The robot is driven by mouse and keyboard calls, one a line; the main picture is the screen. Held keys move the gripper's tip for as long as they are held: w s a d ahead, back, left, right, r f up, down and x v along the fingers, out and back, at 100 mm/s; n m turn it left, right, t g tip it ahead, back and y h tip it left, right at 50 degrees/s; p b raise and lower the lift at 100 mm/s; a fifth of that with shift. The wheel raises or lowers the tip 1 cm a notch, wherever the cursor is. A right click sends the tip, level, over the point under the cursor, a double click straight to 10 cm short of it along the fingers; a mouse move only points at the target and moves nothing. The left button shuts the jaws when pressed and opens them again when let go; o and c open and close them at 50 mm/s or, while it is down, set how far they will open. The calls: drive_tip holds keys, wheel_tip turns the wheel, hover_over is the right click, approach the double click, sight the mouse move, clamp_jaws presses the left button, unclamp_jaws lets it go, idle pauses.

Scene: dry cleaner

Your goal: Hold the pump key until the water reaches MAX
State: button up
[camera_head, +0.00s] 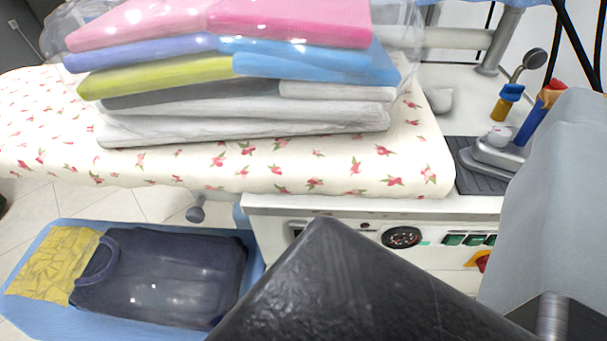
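A white control panel (350,231) runs along the front under the ironing board. Several dark green keys (474,239) sit in a row at its right; their labels are too small to read, so I cannot tell which is the pump key. A round dark gauge (401,237) is left of them. No water level or MAX mark can be made out. My gripper (330,275) shows as a black block at bottom centre, in front of the panel and hiding part of it. Its fingers cannot be told apart, and I see no contact with a key.
Folded bagged clothes (240,75) are stacked on the flowered ironing board (320,172). An iron (498,150) rests on a dark mat (468,181). A red-and-yellow switch (481,260) is below the keys. A grey shape hides the right side.

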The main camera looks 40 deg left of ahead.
drive_tip(key=shift+c, duration=0.4)
clamp_jaws()
idle(1.6)
